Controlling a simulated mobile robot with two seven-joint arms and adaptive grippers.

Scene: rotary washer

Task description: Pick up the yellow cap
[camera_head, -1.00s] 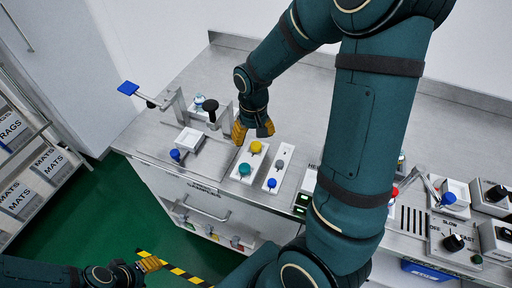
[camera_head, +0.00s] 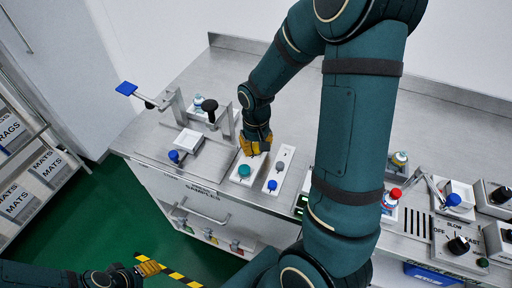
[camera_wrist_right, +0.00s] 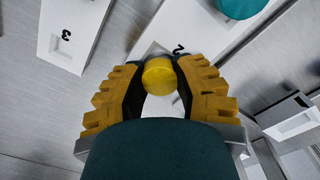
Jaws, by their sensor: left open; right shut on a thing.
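The yellow cap (camera_wrist_right: 159,76) shows in the right wrist view between the fingertips of my right gripper (camera_wrist_right: 160,82), which is shut on it. It is over the white block marked 2 (camera_wrist_right: 150,50); I cannot tell whether it is clear of the block. In the head view my right gripper (camera_head: 255,145) is over the back end of a white block (camera_head: 243,177) and hides the cap there. My left gripper (camera_head: 150,268) is open and empty, low at the lower left above the green floor.
A teal cap (camera_head: 244,170) sits on the same block, in front of my right gripper. A second white block (camera_head: 279,170) with a blue cap (camera_head: 272,185) stands just right. A clamp fixture (camera_head: 178,105) stands left. A red-capped bottle (camera_head: 391,198) and control boxes stand farther right.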

